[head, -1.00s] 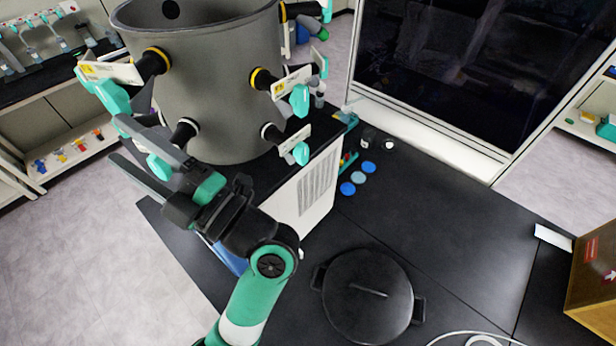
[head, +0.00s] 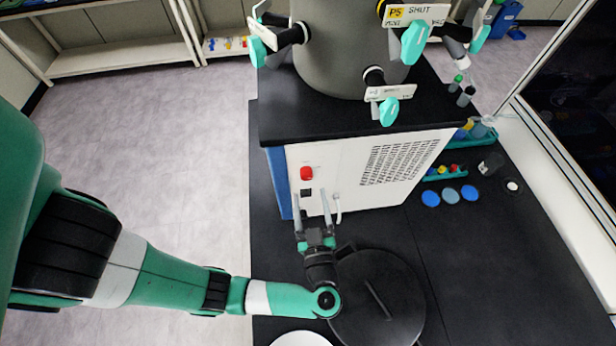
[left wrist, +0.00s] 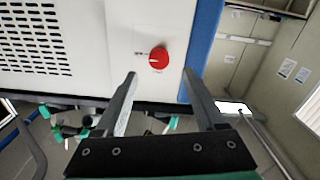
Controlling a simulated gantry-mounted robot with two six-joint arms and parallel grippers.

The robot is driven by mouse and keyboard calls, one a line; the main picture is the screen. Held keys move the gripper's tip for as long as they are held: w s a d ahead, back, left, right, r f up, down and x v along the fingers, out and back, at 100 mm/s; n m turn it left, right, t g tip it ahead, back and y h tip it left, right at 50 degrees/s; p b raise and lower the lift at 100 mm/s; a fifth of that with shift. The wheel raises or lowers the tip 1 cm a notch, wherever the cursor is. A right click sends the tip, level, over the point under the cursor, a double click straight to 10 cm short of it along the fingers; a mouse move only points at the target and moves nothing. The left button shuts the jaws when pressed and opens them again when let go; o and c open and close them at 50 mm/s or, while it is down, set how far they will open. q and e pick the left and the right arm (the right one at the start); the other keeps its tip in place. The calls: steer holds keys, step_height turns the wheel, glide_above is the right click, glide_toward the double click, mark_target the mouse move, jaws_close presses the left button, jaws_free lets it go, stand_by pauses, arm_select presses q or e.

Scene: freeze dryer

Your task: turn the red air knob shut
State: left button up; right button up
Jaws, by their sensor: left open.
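The red air knob (head: 306,173) sits on the white front panel of the freeze dryer (head: 330,160), near its left edge. In the left wrist view the red knob (left wrist: 159,58) shows face on, with a small white mark on it. My left gripper (head: 312,207) is open and empty, in front of the panel and a little below the knob in the head view. In the left wrist view its two fingers (left wrist: 160,85) are spread, with the knob beyond and between them. The fingers appear apart from the knob. My right gripper is not seen.
A grey drum (head: 350,50) with several turquoise-handled valves stands on top of the dryer. A black round lid (head: 395,310) lies on the bench below my left gripper. Blue discs (head: 450,195) lie to the right. A small white hose fitting (head: 337,205) is beside the gripper.

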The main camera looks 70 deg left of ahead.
mark_target(307, 178)
arm_select(q)
steer(key=a, duration=0.3)
steer(key=w+a, duration=0.1)
steer(key=a, duration=0.2)
steer(key=shift+w+a, duration=0.2)
steer(key=shift+a, duration=0.05)
steer(key=shift+c, duration=0.2)
jaws_close()
